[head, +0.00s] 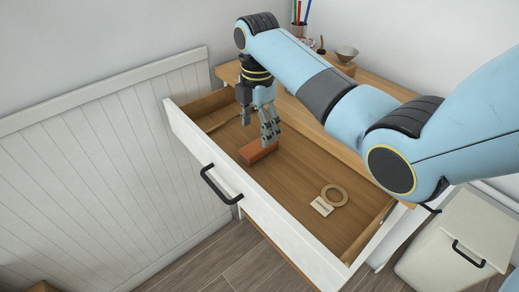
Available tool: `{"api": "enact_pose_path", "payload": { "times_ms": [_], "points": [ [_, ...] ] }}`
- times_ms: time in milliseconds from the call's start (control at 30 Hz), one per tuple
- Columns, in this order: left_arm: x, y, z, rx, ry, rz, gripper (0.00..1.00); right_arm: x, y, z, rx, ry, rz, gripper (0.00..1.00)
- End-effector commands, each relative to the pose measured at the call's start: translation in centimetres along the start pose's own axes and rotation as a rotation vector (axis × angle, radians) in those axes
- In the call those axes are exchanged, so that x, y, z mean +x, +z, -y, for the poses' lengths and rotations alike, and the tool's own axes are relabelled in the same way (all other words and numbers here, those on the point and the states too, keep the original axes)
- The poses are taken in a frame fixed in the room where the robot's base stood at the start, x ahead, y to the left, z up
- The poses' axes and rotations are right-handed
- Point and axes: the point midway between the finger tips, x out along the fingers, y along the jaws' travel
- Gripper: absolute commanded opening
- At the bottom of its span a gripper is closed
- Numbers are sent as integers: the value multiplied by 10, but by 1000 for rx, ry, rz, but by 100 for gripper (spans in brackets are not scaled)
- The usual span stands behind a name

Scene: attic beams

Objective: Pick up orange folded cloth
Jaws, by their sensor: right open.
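The orange folded cloth (258,151) lies in the open drawer (265,208), toward its left part. It looks like a small reddish-orange block on the wooden drawer floor. My right gripper (258,138) points down just above the cloth, with its fingers apart. The fingers partly overlap the cloth's far side in the picture, and I cannot tell whether they touch it. My left gripper is not in view.
A wooden ring (334,195) and a small pale block (321,207) lie in the drawer's right part. The drawer front has a black handle (221,184). A white bin (459,238) stands at right.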

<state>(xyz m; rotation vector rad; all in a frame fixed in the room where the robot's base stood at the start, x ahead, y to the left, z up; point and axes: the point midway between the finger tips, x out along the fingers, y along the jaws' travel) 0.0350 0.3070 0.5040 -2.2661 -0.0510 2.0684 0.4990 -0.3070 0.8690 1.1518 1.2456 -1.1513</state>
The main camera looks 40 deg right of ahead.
Motion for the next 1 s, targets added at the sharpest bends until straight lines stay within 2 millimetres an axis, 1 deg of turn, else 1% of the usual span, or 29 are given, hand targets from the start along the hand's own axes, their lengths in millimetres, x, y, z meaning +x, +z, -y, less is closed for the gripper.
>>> {"api": "enact_pose_path", "payload": {
  "times_ms": [33, 167, 433, 533, 733, 767, 1000],
  "points": [
    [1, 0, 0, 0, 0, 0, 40, 6, 0, 0, 0, -2, 0, 70],
    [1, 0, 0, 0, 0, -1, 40, 15, 0, 1, 0, -2, 0, 70],
    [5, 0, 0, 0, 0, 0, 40, 56, 2, 4, 0, -2, 0, 70],
    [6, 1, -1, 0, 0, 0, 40, 62, 2, 4, -1, -1, 1, 70],
    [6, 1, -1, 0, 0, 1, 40, 62, 3, 4, -1, 0, 1, 70],
    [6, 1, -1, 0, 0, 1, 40, 62, 2, 4, 0, 0, 1, 69],
    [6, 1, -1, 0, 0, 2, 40, 62, 3, 4, 0, 0, 1, 38]
  ]
}}
